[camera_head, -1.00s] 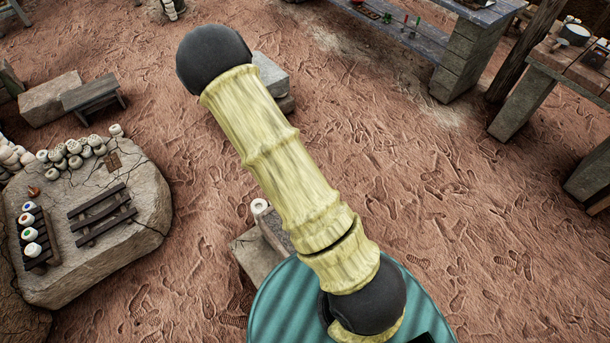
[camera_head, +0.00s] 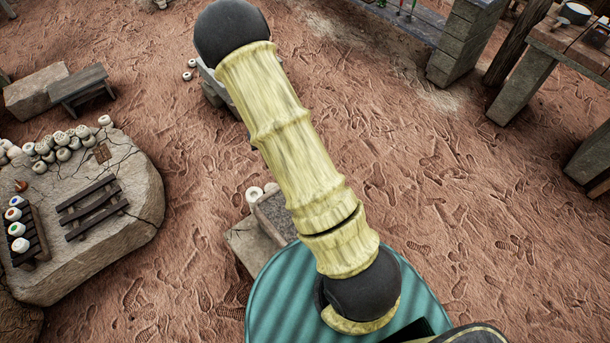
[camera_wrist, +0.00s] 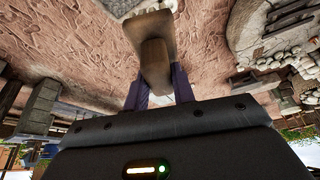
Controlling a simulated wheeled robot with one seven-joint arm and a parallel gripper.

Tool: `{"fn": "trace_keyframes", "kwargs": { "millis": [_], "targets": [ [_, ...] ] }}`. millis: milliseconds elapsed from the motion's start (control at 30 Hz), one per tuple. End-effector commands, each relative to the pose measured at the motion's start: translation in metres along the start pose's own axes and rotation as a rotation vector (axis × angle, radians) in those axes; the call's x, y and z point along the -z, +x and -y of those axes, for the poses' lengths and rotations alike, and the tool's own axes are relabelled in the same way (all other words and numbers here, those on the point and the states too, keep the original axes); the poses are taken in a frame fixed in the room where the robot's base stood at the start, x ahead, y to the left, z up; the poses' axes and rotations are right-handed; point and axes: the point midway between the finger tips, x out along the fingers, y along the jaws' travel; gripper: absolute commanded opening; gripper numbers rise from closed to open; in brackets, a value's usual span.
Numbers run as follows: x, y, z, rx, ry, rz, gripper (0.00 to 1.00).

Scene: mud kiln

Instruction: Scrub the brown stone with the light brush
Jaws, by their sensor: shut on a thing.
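My gripper (camera_wrist: 160,95) shows in the wrist view with its two dark purple fingers closed on a brown wooden thing (camera_wrist: 154,60). This looks like the brush, with a broad end pointing away from the fingers and a narrower block in the middle. In the head view my gripper and the held thing are hidden; only my yellow arm links show. I cannot pick out the brown stone with certainty in either view.
A cracked stone slab (camera_head: 130,225) with dark wooden racks and several small pots stands at left. A low grey block (camera_head: 270,215) with white round pieces sits beside my base. Work tables (camera_head: 530,75) stand at upper right. The reddish ground (camera_head: 440,190) between is clear.

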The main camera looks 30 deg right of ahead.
Motion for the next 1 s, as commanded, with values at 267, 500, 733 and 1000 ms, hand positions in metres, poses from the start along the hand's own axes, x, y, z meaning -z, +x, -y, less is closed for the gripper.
{"fn": "trace_keyframes", "kwargs": {
  "millis": [267, 500, 733, 1000],
  "targets": [
    [-0.007, 0.064, -0.024, -0.029, 0.074, -0.004, 0.07],
    [-0.013, 0.109, -0.045, -0.056, 0.137, -0.002, 0.07],
    [-0.019, 0.149, -0.064, -0.08, 0.195, -0.003, 0.07],
    [-0.028, 0.196, -0.086, -0.108, 0.264, -0.003, 0.07]
  ]
}}
